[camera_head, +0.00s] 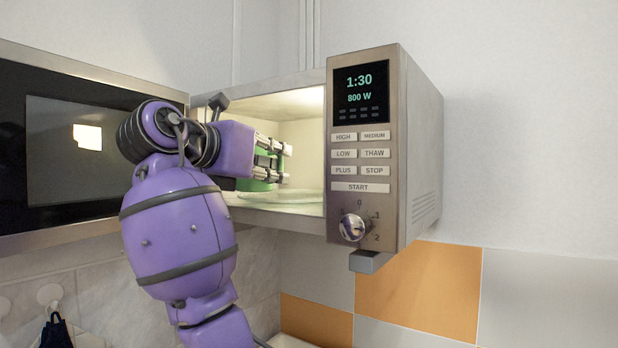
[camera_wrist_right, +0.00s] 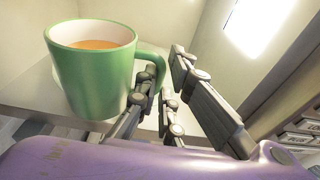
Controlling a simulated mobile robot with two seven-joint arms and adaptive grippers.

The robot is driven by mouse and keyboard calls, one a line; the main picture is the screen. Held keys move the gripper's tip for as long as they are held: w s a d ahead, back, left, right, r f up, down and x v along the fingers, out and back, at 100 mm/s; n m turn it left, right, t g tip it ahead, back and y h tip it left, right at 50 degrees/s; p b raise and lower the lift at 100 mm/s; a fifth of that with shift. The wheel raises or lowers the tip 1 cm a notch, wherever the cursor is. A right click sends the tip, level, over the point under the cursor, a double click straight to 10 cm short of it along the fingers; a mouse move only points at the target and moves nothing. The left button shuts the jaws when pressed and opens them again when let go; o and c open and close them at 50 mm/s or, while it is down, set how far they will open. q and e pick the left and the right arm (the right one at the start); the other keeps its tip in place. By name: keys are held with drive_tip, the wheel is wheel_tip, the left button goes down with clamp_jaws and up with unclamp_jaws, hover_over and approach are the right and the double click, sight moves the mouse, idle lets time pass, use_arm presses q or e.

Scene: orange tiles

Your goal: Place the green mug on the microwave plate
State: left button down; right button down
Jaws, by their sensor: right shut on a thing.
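The green mug (camera_wrist_right: 92,80) is upright in the right wrist view, with an orange-brown drink in it. My right gripper (camera_wrist_right: 160,78) is shut on its handle. In the head view, the right gripper (camera_head: 284,163) reaches into the open microwave (camera_head: 391,215), and only green slivers of the mug (camera_head: 258,184) show behind its fingers. The pale glass microwave plate (camera_head: 290,196) lies on the cavity floor, just below the mug. Whether the mug's base touches the plate is hidden. My left gripper is not in view.
The microwave door (camera_head: 75,205) stands wide open at the left, behind my right arm. The control panel (camera_head: 360,140) borders the cavity on the right. The cavity is lit, and no other object shows in it.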

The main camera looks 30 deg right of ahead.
drive_tip(key=x, duration=0.3)
drive_tip(key=r+x, duration=0.1)
drive_tip(key=x, duration=0.6)
drive_tip(key=shift+w+d+r, duration=0.1)
drive_tip(key=shift+d+r, duration=0.25)
drive_tip(key=shift+d, duration=0.05)
drive_tip(key=x, duration=0.2)
drive_tip(key=shift+w+d+r, duration=0.2)
drive_tip(key=shift+d+r, duration=0.05)
drive_tip(key=shift+d, duration=0.1)
drive_tip(key=shift+w+f, duration=0.1)
drive_tip(key=shift+f, duration=0.6)
drive_tip(key=shift+d+f, duration=0.15)
drive_tip(key=shift+a, duration=0.2)
drive_tip(key=shift+f, duration=0.1)
drive_tip(key=c, duration=1.9)
unclamp_jaws()
drive_tip(key=shift+f, duration=0.15)
